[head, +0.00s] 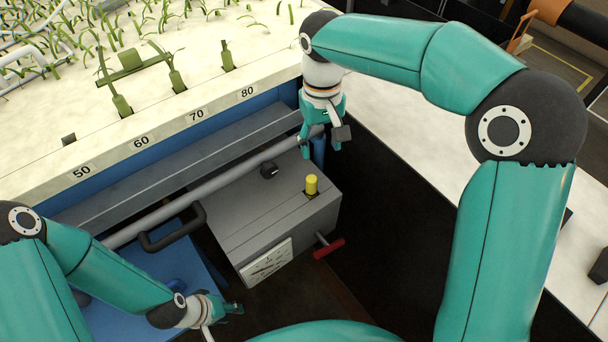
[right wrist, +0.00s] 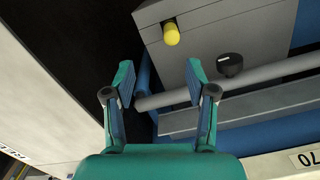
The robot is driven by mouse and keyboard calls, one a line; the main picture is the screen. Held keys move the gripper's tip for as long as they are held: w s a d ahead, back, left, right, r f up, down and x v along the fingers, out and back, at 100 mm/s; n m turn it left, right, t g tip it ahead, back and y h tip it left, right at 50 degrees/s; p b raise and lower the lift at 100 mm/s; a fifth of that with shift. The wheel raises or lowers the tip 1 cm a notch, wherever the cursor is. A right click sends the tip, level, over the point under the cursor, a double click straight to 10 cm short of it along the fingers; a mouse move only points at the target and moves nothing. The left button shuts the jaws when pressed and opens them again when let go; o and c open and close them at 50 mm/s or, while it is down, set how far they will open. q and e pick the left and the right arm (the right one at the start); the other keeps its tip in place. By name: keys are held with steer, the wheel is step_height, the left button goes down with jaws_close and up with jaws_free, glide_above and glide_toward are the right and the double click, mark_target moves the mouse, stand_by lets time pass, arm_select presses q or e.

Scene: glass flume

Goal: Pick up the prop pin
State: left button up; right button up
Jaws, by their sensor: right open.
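A yellow-capped upright peg (head: 312,184) stands in a dark slot on top of a grey box (head: 245,215); it shows in the right wrist view (right wrist: 171,34). A red-handled bar (head: 329,248) sticks out of the box's side. I cannot tell for sure which of these is the prop pin. My right gripper (head: 322,145) is open and empty, above and behind the box near the flume edge; in the right wrist view its fingers (right wrist: 160,82) are spread, with the peg beyond them. My left gripper (head: 224,312) is low at the front, its jaw state unclear.
A pale flume bed (head: 160,85) with green plants and a numbered edge lies behind. A grey pipe (head: 190,192) runs along it. The box carries a black knob (head: 268,170) and a dial plate (head: 266,263). A black handle (head: 172,230) is left of it. A dark gap lies right of the box.

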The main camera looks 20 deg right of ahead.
step_height(320, 180, up, 2)
steer(key=a, duration=0.2)
glide_toward(312, 187)
steer(key=shift+n+t, duration=0.3)
step_height(312, 187, down, 7)
steer(key=shift+w+d+r+b, duration=0.15)
steer(key=shift+w+b, duration=0.05)
steer(key=shift+b, duration=0.15)
steer(key=shift+d+f, duration=0.1)
steer(key=shift+f, duration=2.5)
steer(key=shift+w, duration=0.1)
jaws_close()
